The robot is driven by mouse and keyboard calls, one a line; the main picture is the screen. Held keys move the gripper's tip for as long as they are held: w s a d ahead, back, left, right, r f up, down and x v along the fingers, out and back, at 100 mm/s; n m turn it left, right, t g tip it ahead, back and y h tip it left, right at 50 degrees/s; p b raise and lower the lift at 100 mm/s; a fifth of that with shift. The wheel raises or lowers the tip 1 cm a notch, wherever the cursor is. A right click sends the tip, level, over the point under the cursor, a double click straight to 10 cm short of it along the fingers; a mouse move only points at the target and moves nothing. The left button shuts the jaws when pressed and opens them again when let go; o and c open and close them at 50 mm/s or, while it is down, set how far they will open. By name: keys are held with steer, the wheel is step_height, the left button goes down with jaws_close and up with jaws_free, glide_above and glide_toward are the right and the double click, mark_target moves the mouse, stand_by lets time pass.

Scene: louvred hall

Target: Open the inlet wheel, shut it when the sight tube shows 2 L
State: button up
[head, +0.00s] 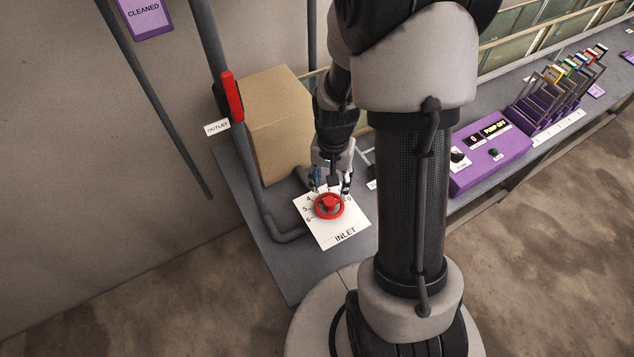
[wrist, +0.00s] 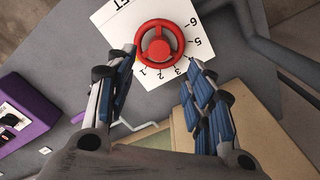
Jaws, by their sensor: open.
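The red inlet wheel (head: 329,206) sits on a white card (head: 345,237) marked INLET with a number scale. The wheel also shows in the wrist view (wrist: 159,43), with numbers from 1 to 6 around part of it. My gripper (head: 332,188) is at the far side of the wheel in the head view. In the wrist view my gripper (wrist: 155,75) has its two fingers spread apart, with the wheel beyond the tips and nothing between them. I cannot tell whether a fingertip touches the wheel. I cannot make out the sight tube or its level.
A tan box (head: 278,118) stands behind the card. A pipe with a red handle (head: 232,95) rises beside it, near an OUTLET label (head: 217,127). A purple panel (head: 490,153) reads PUMP OFF. A rack of coloured-topped items (head: 560,90) stands farther right.

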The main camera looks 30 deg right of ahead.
mark_target(330, 203)
step_height(330, 203, down, 8)
steer(key=b, duration=0.6)
steer(key=shift+s, duration=0.1)
steer(key=shift+f, duration=0.1)
steer(key=shift+s+f+b, duration=0.25)
steer(key=shift+f+b, duration=0.55)
steer(key=o, duration=0.5)
steer(key=shift+a, duration=0.1)
jaws_close()
steer(key=shift+s, duration=0.1)
